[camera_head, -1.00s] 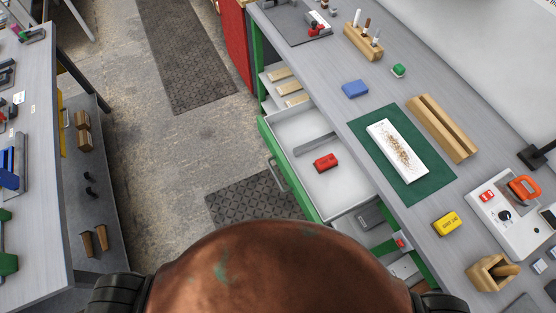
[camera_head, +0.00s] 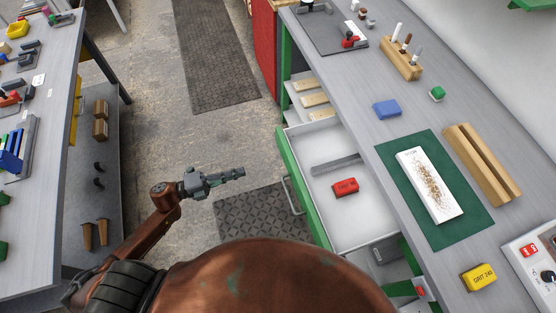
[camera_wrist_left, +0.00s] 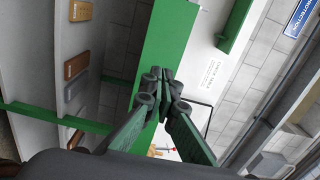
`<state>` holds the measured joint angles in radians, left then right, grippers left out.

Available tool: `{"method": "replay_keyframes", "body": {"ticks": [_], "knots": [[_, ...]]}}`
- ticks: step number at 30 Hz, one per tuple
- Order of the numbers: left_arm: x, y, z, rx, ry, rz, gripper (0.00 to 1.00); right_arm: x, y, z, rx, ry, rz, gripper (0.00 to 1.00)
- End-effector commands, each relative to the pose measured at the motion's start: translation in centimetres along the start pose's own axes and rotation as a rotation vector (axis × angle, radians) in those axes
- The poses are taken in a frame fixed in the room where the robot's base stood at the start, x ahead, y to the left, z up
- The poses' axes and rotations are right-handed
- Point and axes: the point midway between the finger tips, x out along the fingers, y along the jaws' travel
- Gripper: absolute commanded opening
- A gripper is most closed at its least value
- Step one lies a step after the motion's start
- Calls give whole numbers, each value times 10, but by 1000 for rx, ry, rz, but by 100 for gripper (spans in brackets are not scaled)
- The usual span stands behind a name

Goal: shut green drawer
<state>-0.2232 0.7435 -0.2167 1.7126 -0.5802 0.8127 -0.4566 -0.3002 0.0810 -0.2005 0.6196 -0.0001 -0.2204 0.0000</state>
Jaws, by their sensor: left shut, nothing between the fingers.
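The drawer with the green front (camera_head: 290,158) stands open from the right bench, pulled out to the left over the floor. A handle (camera_head: 292,196) shows on its outer side. Inside the white drawer lie a red block (camera_head: 345,187) and a grey divider strip (camera_head: 335,165). My left gripper (camera_head: 241,172) is shut and empty, over the floor to the left of the drawer front and apart from it in the head view. In the left wrist view its closed fingertips (camera_wrist_left: 166,85) show before a green panel (camera_wrist_left: 165,50); I cannot tell whether they touch. My right gripper is out of view.
The right bench top (camera_head: 355,85) carries a green mat (camera_head: 470,222), a blue block (camera_head: 387,109) and a wooden pen holder (camera_head: 400,60). An open compartment below the drawer's near end holds small items. The left bench (camera_head: 45,150) borders the clear floor aisle.

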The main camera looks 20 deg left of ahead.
Motion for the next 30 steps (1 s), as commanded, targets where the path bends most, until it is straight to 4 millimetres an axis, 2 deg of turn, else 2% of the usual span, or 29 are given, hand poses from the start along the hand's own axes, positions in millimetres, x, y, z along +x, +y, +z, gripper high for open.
{"method": "replay_keyframes", "body": {"ticks": [5,8,21,25,30], "knots": [[12,-6,-6,22,23,-6,0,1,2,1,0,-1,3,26],[28,-7,-6,21,21,-8,0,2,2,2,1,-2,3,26],[115,-6,-7,19,20,-6,0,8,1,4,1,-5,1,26],[131,-6,-8,17,20,-6,0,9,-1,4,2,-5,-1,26],[140,-6,-8,17,20,-5,0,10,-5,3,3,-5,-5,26]]}}
